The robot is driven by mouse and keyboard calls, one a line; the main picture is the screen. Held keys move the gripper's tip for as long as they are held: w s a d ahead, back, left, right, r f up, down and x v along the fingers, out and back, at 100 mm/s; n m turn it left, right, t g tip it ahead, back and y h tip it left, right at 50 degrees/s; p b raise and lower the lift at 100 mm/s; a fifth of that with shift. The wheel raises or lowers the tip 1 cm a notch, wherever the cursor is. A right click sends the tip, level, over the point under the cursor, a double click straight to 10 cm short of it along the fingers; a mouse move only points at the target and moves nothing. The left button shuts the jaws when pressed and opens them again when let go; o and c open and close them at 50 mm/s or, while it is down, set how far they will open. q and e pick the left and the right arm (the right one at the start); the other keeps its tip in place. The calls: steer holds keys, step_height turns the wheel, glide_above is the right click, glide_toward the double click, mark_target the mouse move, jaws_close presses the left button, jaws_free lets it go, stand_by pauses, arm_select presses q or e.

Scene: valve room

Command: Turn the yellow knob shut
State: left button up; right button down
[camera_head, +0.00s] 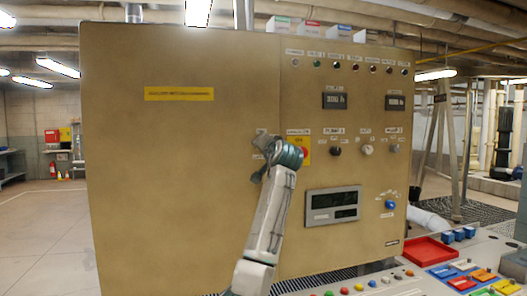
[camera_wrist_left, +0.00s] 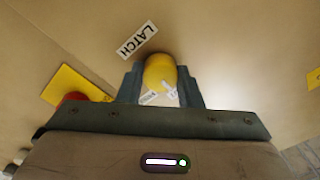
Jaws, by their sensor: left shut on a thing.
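The yellow knob (camera_wrist_left: 160,70) sits on the tan panel (camera_head: 190,180), beside a white label reading LATCH (camera_wrist_left: 138,39) in the left wrist view. My left gripper (camera_head: 264,144) is at the panel face, and in the left wrist view its two dark fingers (camera_wrist_left: 160,88) stand on either side of the knob, shut on it. A white pointer mark shows at the knob's lower edge. In the head view the knob is hidden behind my gripper. My right gripper is in neither view.
A red button (camera_wrist_left: 75,97) on a yellow plate is close beside the gripper. Black, white and blue knobs (camera_head: 390,204) and a display (camera_head: 333,206) lie to the right. A desk with coloured buttons and a red tray (camera_head: 428,248) is below.

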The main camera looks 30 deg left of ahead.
arm_select(q)
steer(key=shift+f, duration=0.1)
stand_by(0.4)
steer(key=o, duration=1)
steer(key=shift+a, duration=0.1)
steer(key=b+v, duration=0.4)
steer(key=v, duration=0.6)
steer(key=shift+s+d+b, duration=0.15)
steer(key=shift+d+b, duration=0.2)
steer(key=shift+b, duration=0.05)
